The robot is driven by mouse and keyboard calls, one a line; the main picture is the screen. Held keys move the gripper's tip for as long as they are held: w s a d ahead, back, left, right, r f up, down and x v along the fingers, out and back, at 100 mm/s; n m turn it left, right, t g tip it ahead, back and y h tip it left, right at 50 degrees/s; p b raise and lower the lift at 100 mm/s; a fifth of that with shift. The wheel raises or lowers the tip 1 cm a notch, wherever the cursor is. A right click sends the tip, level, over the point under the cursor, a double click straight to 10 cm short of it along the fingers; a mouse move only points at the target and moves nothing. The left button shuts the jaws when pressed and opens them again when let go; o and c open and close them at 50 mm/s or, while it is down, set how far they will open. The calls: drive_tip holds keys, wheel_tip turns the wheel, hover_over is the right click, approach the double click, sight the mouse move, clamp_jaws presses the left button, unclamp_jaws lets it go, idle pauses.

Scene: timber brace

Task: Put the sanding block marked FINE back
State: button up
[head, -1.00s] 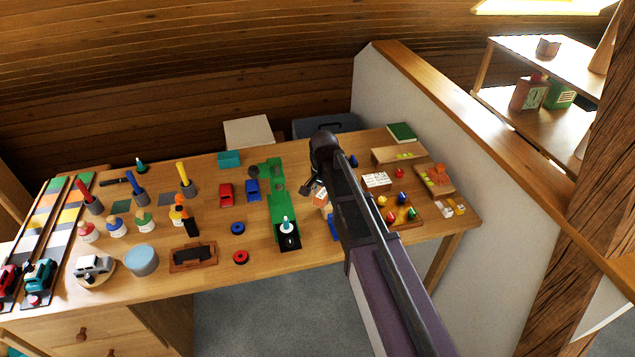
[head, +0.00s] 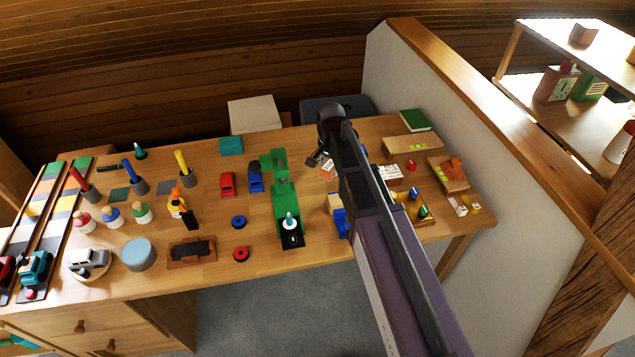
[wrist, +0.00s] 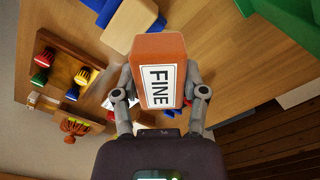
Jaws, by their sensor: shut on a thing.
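The sanding block marked FINE (wrist: 158,60) is orange-brown with a white label, and it fills the middle of the wrist view. My gripper (wrist: 160,92) is shut on it, one finger on each side, with the label facing the wrist camera. In the head view, my gripper (head: 322,158) is over the back half of the workbench, right of the green board, and the block (head: 327,171) shows only partly beneath it. It appears to be above the bench, but the exact height is unclear. The block's own place cannot be made out for certain.
A blue toy with a tan block (head: 334,203) stands in front of my gripper. To the right are a wooden board with coloured pegs (wrist: 61,60), a white labelled item (head: 390,172) and a wooden tray (head: 447,181). A partition wall (head: 440,110) borders the bench's right side.

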drive_tip(key=shift+w+d, duration=0.1)
drive_tip(key=shift+w+f, duration=0.15)
drive_tip(key=w+a+f+b, duration=0.4)
drive_tip(key=w+a+b, duration=0.1)
drive_tip(key=w, duration=0.3)
drive_tip(key=shift+w+f, duration=0.35)
drive_tip(key=shift+a, duration=0.1)
drive_tip(key=b, duration=0.6)
hover_over(315, 184)
wheel_tip(315, 184, down, 6)
drive_tip(key=shift+f, duration=0.15)
drive_tip(key=shift+f+b, duration=1.9)
drive_tip(key=shift+b, duration=0.2)
drive_tip(key=shift+f, duration=0.1)
